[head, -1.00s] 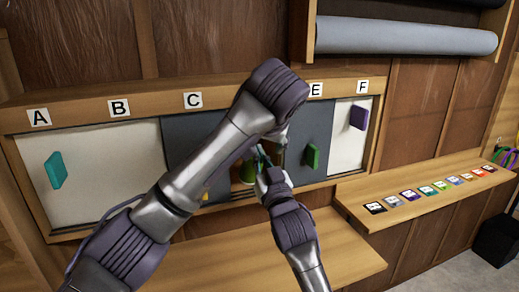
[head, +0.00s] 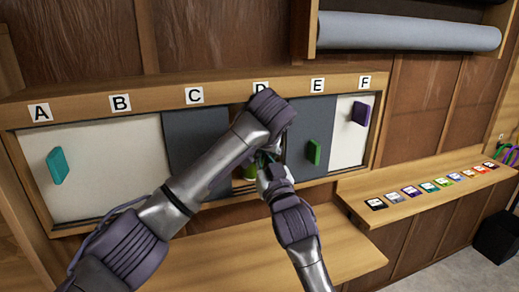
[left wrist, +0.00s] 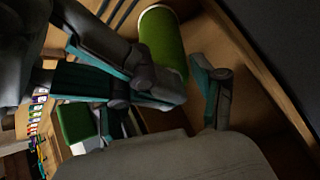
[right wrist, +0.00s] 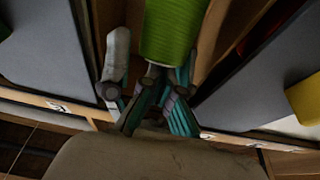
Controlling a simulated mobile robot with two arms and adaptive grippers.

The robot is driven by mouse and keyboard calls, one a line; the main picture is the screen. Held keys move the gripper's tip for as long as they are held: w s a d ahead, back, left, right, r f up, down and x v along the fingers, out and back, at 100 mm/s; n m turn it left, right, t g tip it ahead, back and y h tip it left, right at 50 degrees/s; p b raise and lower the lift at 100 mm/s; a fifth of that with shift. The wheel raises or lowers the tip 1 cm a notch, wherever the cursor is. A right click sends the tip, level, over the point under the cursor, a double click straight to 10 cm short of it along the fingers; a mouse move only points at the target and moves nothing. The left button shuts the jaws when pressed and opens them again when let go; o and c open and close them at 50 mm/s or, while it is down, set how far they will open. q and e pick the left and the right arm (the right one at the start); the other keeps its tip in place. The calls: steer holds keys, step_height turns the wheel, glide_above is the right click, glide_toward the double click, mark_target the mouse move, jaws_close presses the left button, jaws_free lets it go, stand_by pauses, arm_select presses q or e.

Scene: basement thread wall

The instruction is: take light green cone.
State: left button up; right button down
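The light green cone (head: 249,172) stands in the opening under label D, partly hidden by my arms. My left gripper (left wrist: 190,85) is open, with its fingers apart close to the cone, which shows at the top of the left wrist view (left wrist: 163,40). My right gripper (right wrist: 155,70) also looks open, with the cone (right wrist: 170,30) straight ahead between its finger lines. I cannot tell whether any finger touches the cone. The two grippers overlap closely in the head view, where my left gripper (head: 265,157) is mostly hidden.
Grey sliding panels flank the opening. The right one (head: 297,140) has a green handle (head: 314,152); a yellow handle (right wrist: 305,98) shows in the right wrist view. A teal handle (head: 57,166) and a purple handle (head: 361,113) sit farther out. A shelf (head: 350,190) with several coloured cards is at right.

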arm_select(q)
steer(key=shift+s, duration=0.1)
steer(key=c, duration=1.1)
steer(key=shift+o, duration=0.2)
steer(key=shift+f, duration=0.2)
arm_select(e)
steer(key=shift+w+a+r, duration=0.1)
steer(key=shift+w+r, duration=0.1)
steer(key=shift+r, duration=0.05)
